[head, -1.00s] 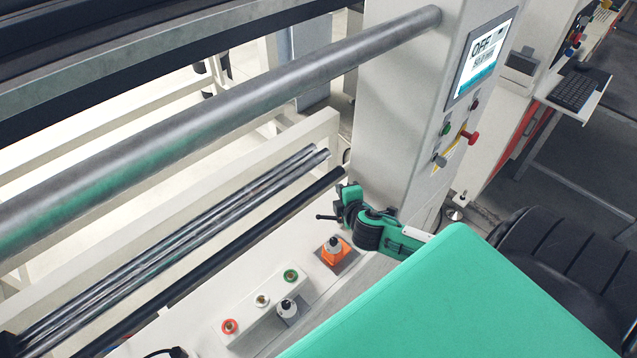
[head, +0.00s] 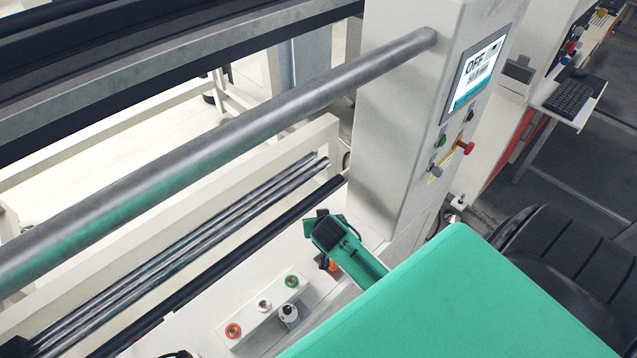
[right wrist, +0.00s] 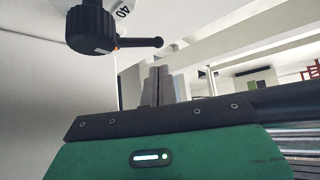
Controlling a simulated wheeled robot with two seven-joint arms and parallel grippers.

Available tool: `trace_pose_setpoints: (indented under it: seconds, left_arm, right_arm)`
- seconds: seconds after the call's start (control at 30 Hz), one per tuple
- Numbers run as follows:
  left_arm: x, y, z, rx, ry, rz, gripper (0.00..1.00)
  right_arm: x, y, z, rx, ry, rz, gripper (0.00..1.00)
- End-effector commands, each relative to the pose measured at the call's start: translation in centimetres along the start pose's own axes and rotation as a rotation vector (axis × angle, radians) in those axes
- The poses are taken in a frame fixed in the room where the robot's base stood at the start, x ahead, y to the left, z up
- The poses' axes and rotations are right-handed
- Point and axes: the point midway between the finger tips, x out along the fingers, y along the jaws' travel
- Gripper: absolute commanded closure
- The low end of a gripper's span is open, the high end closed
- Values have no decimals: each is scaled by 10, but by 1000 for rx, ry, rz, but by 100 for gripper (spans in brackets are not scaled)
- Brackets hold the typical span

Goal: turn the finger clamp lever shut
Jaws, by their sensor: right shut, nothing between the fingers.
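The clamp lever (right wrist: 137,42) shows in the right wrist view at upper left. It is a black bar with a ball end, sticking out to the right from a ribbed black knob (right wrist: 92,30). A white dial marked 40 sits just above the knob. My right gripper (right wrist: 160,88) is shut and empty. Its fingertips appear below the lever's ball end, with a visible gap in the picture; the depth between them is unclear. In the head view my right wrist (head: 333,236) is beside the machine column, and I cannot make out the lever there. My left gripper is not in view.
The column (head: 395,130) carries a screen (head: 479,72) reading OFF and several buttons. A thick grey roller (head: 220,140) and thin rods (head: 240,215) run to the left.

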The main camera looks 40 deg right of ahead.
Motion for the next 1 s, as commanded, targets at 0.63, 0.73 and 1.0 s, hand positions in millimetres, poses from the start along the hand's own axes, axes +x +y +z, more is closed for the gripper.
trace_pose_setpoints:
  seconds: [0.63, 0.73, 1.0]
  left_arm:
    - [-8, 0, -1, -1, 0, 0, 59]
    - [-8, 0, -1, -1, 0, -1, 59]
    - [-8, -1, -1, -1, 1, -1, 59]
  right_arm:
    - [68, 0, -1, -3, 2, 0, 100]
    - [68, 0, 0, -3, 2, 0, 100]
    - [68, 0, -1, -3, 2, -1, 100]
